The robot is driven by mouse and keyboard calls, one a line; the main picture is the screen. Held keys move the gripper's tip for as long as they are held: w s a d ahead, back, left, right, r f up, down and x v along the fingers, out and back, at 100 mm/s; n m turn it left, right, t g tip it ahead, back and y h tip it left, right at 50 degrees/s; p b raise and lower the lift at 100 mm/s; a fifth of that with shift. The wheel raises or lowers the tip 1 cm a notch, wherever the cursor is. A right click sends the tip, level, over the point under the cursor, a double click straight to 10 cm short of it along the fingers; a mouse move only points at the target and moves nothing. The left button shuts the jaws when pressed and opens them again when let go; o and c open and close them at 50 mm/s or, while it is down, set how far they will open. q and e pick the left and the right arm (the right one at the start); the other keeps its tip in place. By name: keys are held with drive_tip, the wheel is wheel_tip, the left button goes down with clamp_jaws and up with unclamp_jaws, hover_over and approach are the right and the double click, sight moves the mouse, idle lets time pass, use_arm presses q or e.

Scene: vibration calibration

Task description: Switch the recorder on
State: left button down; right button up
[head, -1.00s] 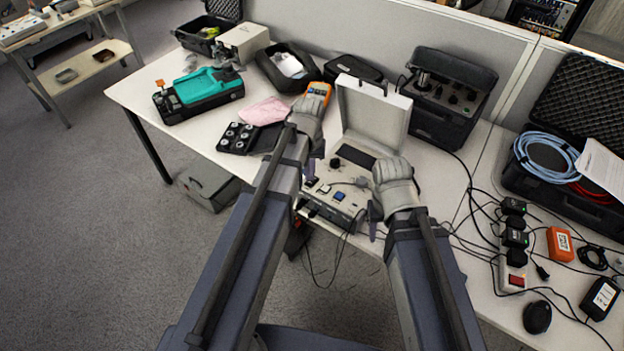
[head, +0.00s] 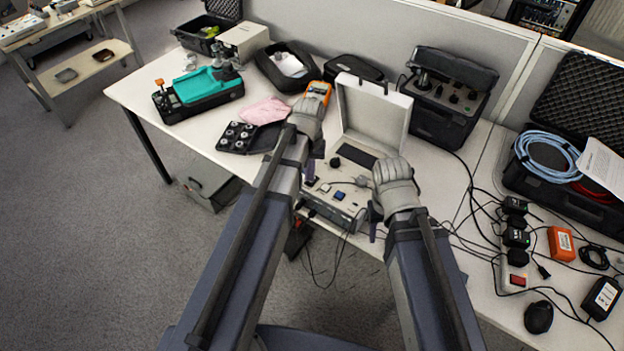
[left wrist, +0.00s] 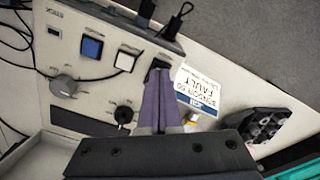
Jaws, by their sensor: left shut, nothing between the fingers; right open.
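The recorder appears to be the pale unit with its lid (head: 374,115) raised, on the table in the middle of the head view. Its panel (left wrist: 85,25) fills much of the left wrist view, with a blue button (left wrist: 92,47), a white button (left wrist: 126,60), a black switch (left wrist: 158,66) and knobs. My left gripper (head: 310,178) is shut and empty over the panel's left part. In the left wrist view its purple fingertips (left wrist: 160,78) are at the black switch and partly cover it; contact cannot be told. My right gripper (head: 373,225) is open by the recorder's front right corner.
A white label reading "faulty" (left wrist: 197,90) lies beside the switch. Cables (head: 340,260) hang off the front edge. A tray of round parts (head: 240,137), an orange meter (head: 318,92) and a dark instrument case (head: 450,100) stand around the recorder. A power strip (head: 514,272) lies right.

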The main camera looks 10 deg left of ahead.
use_arm(q)
drive_tip(key=shift+f+b, duration=0.55)
drive_tip(key=shift+r, duration=0.1)
wheel_tip(320, 180, up, 7)
drive_tip(key=p, duration=0.7)
idle(0.4)
drive_tip(key=s+d+m+y, duration=0.1)
drive_tip(key=s+d+m, duration=0.4)
drive_tip(key=s+d, duration=0.5)
drive_tip(key=s, duration=0.4)
drive_tip(key=shift+s+d+m, duration=0.15)
drive_tip(key=shift+d+m, duration=0.1)
drive_tip(key=shift+m, duration=0.15)
drive_tip(key=shift+a, duration=0.1)
